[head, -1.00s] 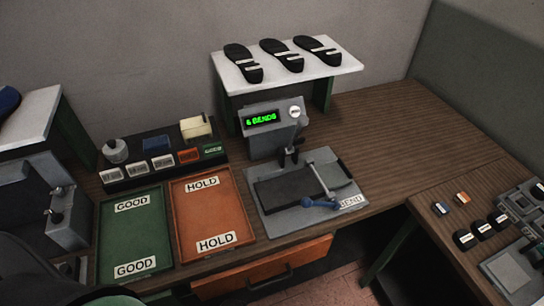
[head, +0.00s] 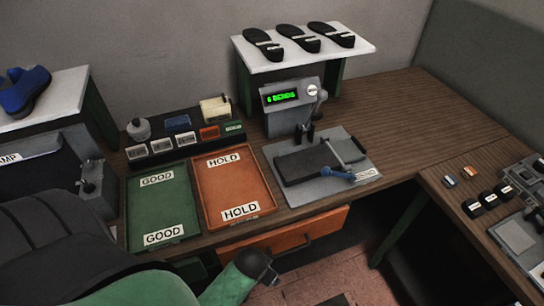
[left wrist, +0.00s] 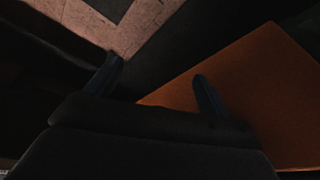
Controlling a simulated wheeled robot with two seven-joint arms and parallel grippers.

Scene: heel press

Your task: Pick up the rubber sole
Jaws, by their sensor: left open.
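Three black rubber soles with white labels lie side by side on a white raised shelf at the back: a left one (head: 264,45), a middle one (head: 297,38) and a right one (head: 331,34). My left gripper (head: 264,272) is low at the bottom centre of the head view, in front of the bench and far from the soles. In the left wrist view its fingers (left wrist: 158,72) are apart with nothing between them. My right gripper is not in view.
A bend press (head: 365,175) with a blue-ended lever stands below the shelf, its display reading "6 BENDS". A green GOOD tray (head: 178,205) and an orange HOLD tray (head: 262,190) lie left of it. An orange drawer front (head: 290,237) sits under the bench edge.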

